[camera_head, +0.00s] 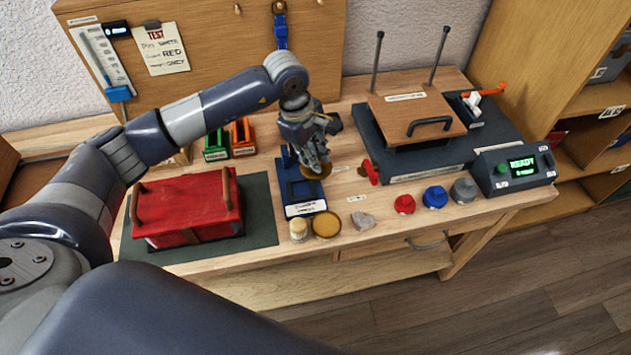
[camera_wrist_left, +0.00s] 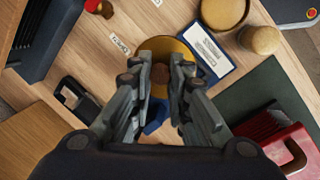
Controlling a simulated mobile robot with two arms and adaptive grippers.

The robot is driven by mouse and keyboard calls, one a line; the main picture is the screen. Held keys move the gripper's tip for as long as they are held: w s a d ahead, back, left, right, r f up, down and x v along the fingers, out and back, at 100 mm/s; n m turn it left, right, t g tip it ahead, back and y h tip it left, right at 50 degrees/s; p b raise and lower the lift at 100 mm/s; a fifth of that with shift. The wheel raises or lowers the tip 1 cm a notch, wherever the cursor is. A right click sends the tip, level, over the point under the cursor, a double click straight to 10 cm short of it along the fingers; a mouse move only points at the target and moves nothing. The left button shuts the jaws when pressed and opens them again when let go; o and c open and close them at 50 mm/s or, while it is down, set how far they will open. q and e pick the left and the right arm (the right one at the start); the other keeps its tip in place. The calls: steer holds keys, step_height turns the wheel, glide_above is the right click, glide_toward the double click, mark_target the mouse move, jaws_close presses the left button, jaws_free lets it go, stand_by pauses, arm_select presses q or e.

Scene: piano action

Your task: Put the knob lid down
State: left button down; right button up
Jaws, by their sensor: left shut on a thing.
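My left gripper (camera_head: 317,161) is shut on the knob of a round brass-coloured knob lid (camera_head: 314,174). In the left wrist view, the fingertips (camera_wrist_left: 160,80) close on the brown knob and the lid's golden disc (camera_wrist_left: 172,48) shows beyond them. The lid is over or beside the right part of a blue fixture (camera_head: 303,192) with a white label. I cannot tell whether the lid touches it. A round dish (camera_head: 326,225) with a yellow-brown top and a small pale jar (camera_head: 298,230) stand at the table's front. My right gripper is not in view.
A red box (camera_head: 187,212) on a dark mat lies left. Red (camera_head: 405,204), blue (camera_head: 435,197) and grey (camera_head: 464,190) knobs and a grey stone (camera_head: 363,221) lie right. A dark press (camera_head: 440,150) with a wooden top stands behind. Some bare wood lies around the stone.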

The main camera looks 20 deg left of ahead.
mark_target(304, 169)
arm_select(q)
steer(key=x, duration=0.2)
steer(key=p+x, duration=0.1)
steer(key=x, duration=0.1)
steer(key=s+a+p+x, duration=0.1)
steer(key=x, duration=0.2)
steer(key=shift+s+a+f, duration=0.1)
steer(key=shift+f, duration=0.5)
steer(key=c, duration=1.5)
jaws_free()
steer(key=shift+c, duration=0.2)
steer(key=shift+r, duration=0.15)
steer(key=shift+r, duration=0.3)
steer(key=b+v, duration=0.3)
steer(key=v, duration=0.8)
steer(key=shift+r, duration=0.25)
